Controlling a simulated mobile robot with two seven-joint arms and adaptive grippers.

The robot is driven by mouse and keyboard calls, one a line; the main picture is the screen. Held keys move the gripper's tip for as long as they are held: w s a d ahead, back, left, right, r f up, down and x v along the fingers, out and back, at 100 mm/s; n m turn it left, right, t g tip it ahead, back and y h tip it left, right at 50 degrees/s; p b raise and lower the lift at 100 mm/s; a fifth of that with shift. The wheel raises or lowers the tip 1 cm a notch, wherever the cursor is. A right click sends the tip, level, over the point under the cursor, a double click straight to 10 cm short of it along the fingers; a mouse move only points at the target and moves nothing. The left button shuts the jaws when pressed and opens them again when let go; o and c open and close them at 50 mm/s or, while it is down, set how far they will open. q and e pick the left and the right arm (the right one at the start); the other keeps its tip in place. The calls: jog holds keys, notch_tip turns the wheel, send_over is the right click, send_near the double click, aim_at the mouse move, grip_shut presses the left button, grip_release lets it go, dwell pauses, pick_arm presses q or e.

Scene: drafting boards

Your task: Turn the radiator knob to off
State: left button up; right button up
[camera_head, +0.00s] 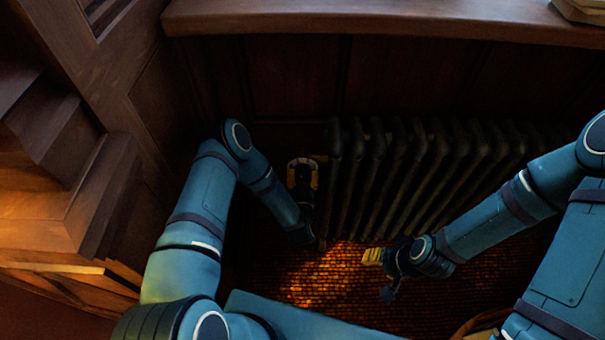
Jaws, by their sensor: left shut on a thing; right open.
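The dark ribbed radiator (440,165) stands against the panelled wall, under a wooden ledge. My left gripper (302,165) is at the radiator's left end, shut on what appears to be the radiator knob. The knob is hidden by the gripper and the dark, so its setting cannot be read.
The wooden ledge (380,20) overhangs the radiator. Wooden steps or mouldings (60,200) stand at the left. The woven-looking floor (330,278) is lit and clear between my arms. A round-rimmed object (482,322) is partly seen at the bottom right.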

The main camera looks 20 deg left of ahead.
pick_arm(q)
jog(key=m, duration=0.2)
jog(key=shift+r+m+p, duration=0.1)
jog(key=shift+m+p, duration=0.2)
jog(key=shift+p, duration=0.05)
jog(key=m, duration=0.3)
jog(key=shift+m, duration=0.3)
jog(key=m, duration=0.2)
jog(key=shift+m, duration=0.4)
jog(key=m, duration=0.3)
jog(key=shift+m, duration=0.3)
jog(key=m+b, duration=0.1)
jog(key=m, duration=0.2)
jog(key=shift+a+m, duration=0.1)
jog(key=shift+m, duration=0.2)
jog(key=m, duration=0.3)
jog(key=shift+r+m, duration=0.1)
jog(key=shift+m, duration=0.2)
jog(key=m, duration=0.4)
jog(key=shift+m, duration=0.3)
jog(key=shift+r+m, duration=0.15)
jog(key=shift+m, duration=1.95)
